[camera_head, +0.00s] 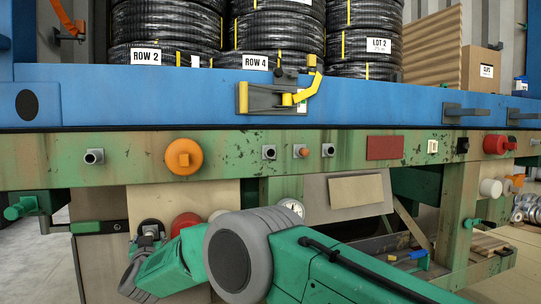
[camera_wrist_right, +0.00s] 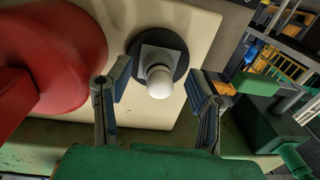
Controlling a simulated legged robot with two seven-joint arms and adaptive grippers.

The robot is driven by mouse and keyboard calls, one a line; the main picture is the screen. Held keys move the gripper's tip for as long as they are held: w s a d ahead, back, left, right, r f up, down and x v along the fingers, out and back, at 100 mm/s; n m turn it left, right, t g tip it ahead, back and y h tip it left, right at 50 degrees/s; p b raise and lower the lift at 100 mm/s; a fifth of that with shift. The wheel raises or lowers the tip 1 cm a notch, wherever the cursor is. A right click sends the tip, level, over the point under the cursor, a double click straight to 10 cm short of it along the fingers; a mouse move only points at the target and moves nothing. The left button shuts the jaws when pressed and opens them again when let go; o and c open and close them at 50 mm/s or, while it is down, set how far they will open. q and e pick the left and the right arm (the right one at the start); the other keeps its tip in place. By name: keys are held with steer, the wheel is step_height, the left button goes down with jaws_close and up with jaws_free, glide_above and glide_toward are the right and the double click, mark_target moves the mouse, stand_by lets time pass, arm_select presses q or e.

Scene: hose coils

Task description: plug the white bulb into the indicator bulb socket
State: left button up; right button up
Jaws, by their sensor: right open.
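The white bulb (camera_wrist_right: 158,82) sits in a grey square mount on a black round disc (camera_wrist_right: 176,52), on a cream panel. My right gripper (camera_wrist_right: 161,88) is open, with one finger on each side of the bulb and gaps to both. In the head view my right gripper (camera_head: 148,236) is small and partly hidden by its own wrist, in front of the black disc (camera_head: 152,226); the bulb is not clear there. Small square grey sockets (camera_head: 269,152) line the green beam; I cannot tell which is the indicator bulb socket. My left gripper is not in view.
A large red knob (camera_wrist_right: 62,55) is close beside the disc. An orange knob (camera_head: 184,157), a small orange bulb (camera_head: 301,151) and a red plate (camera_head: 385,148) are on the green beam (camera_head: 225,142). A gauge (camera_head: 292,207) is partly behind my arm. Hose coils (camera_head: 280,35) stand above.

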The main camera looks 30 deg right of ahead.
steer(key=shift+s, duration=0.1)
stand_by(0.5)
steer(key=shift+s+a+p, duration=0.2)
steer(key=shift+s+p, duration=0.8)
steer(key=shift+s+a+p, duration=0.2)
steer(key=shift+s+p, duration=0.8)
steer(key=shift+s, duration=0.1)
